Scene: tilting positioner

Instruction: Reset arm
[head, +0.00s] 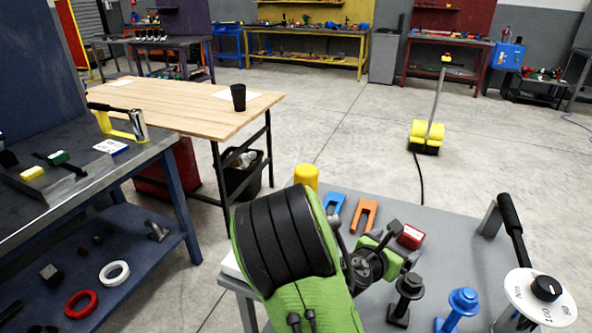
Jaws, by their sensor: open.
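My green and black arm rises from the bottom middle of the head view over a grey table (462,240). My gripper (403,244) is at its far end, over the table top, small and partly hidden by my wrist. Its jaws are open. A red block (410,237) shows right by the fingers; I cannot tell whether they touch it. No positioner is clearly recognisable; a black-handled lever (511,215) with a white round dial (524,288) stands at the table's right edge.
A yellow cylinder (306,178), a blue fork piece (333,203) and an orange one (364,214) are beyond my arm. A black bolt-like part (408,287) and a blue one (461,301) stand nearer. A wooden table (180,97) is at left; open floor lies behind.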

